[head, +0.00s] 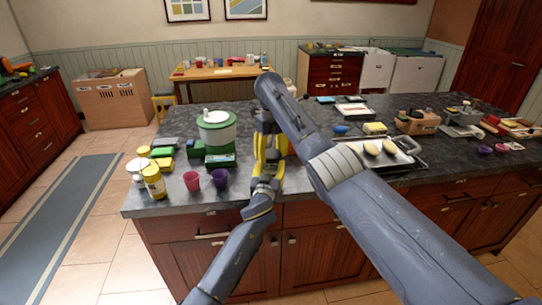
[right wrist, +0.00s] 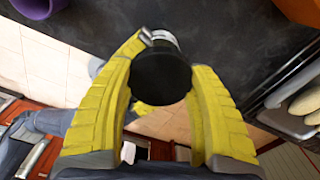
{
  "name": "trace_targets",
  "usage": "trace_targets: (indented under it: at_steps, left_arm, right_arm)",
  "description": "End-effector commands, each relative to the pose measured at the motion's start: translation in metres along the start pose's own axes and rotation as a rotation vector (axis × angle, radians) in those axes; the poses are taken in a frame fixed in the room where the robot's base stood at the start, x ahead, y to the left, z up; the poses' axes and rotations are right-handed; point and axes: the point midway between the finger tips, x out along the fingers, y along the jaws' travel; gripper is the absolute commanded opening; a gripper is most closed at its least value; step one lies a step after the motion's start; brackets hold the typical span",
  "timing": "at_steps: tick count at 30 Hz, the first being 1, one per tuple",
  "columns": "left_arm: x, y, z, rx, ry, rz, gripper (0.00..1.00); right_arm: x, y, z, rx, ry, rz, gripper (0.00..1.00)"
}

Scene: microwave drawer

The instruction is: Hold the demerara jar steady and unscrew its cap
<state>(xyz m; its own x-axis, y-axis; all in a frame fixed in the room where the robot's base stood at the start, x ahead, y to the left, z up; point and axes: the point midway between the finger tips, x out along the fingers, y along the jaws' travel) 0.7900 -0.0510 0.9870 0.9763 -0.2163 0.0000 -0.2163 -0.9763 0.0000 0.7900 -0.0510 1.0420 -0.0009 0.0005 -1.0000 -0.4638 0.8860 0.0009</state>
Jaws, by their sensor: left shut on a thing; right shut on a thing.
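A round black cap (right wrist: 161,78) sits between the yellow fingers of my right gripper (right wrist: 163,62) in the right wrist view, and the gripper is shut on it. A pale, shiny bit of the jar (right wrist: 162,37) shows past the cap's edge; the rest of the jar is hidden. In the head view my right arm reaches across and its gripper (head: 268,135) points down above the counter's front part. My left gripper (head: 265,178) comes up from below, close under the right one, and is shut on the jar. The jar cannot be made out in the head view.
On the counter (head: 160,208) left of the grippers stand a red cup (head: 191,181), a purple cup (head: 220,179), a green-and-white canister (head: 217,132) and yellow-labelled jars (head: 154,183). A tray (head: 402,159) with rounded pale items lies to the right, beside my right arm.

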Motion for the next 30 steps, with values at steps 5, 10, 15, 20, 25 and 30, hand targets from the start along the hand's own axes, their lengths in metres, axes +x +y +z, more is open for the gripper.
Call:
trace_targets:
  at_steps: [5,10,15,20,25,30]
  left_arm:
    - [0.0,0.0,0.0,0.0,0.0,0.0,0.0]
    - [0.0,0.0,0.0,0.0,0.0,0.0,0.0]
    - [0.0,0.0,0.0,0.0,0.0,0.0,0.0]
    - [0.0,0.0,0.0,0.0,0.0,0.0,0.0]
    - [0.0,0.0,0.0,0.0,0.0,0.0,0.0]
    - [0.0,0.0,0.0,0.0,0.0,0.0,0.0]
  right_arm:
    - [-0.006,0.0,0.0,0.0,-0.001,0.0,0.22]
    - [-0.011,0.0,0.0,0.0,-0.001,-0.001,0.22]
    - [-0.014,0.0,0.0,0.0,-0.001,-0.001,0.22]
    - [-0.014,0.0,0.0,0.0,-0.001,0.0,0.22]
    - [-0.015,0.0,0.0,0.0,-0.001,0.0,0.22]
    - [-0.022,0.0,0.0,-0.001,-0.001,0.0,0.22]
